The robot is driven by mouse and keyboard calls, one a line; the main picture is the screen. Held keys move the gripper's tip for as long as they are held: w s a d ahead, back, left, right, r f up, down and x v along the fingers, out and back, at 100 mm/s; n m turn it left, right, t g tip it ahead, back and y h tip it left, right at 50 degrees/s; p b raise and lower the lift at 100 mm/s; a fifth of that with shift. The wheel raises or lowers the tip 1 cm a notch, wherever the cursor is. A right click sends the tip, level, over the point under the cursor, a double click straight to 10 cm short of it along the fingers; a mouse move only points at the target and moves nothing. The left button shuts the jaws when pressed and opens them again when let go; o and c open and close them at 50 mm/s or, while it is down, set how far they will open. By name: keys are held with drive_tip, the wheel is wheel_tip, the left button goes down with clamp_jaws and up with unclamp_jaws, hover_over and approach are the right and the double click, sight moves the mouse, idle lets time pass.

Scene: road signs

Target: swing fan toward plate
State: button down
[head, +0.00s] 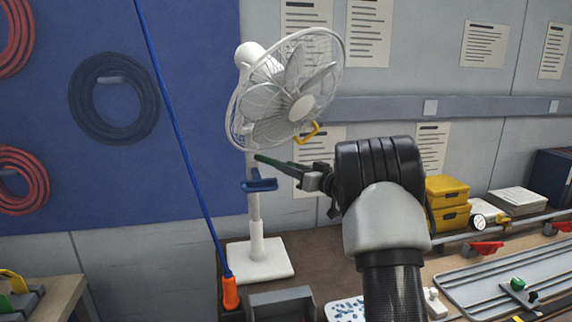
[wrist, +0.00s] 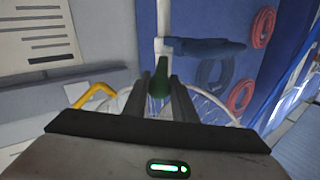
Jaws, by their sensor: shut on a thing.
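A white pedestal fan (head: 285,90) stands on a square white base, its round wire cage facing right and toward me. A yellow handle (head: 308,134) sits on the cage's lower rim, a blue handle (head: 260,184) on the post. My gripper (head: 300,168) is at the fan's lower right, shut on a green handle (head: 272,161) just under the cage. In the wrist view the green handle (wrist: 158,78) is between my fingers, the yellow handle (wrist: 97,93) to the left and the blue handle (wrist: 205,47) above right. I cannot clearly identify the plate.
A blue cable with an orange end (head: 230,291) hangs left of the fan's base. A grey bin (head: 281,303) and a white tray with blue bits (head: 347,309) are in front. Yellow boxes (head: 447,203) and a metal tray (head: 470,285) are to the right.

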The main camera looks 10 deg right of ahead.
drive_tip(key=shift+d, duration=0.15)
drive_tip(key=c, duration=1.5)
unclamp_jaws()
drive_tip(key=shift+o, duration=0.2)
drive_tip(key=b+v, duration=0.2)
drive_tip(key=v, duration=1.5)
drive_tip(key=shift+s+d, duration=0.1)
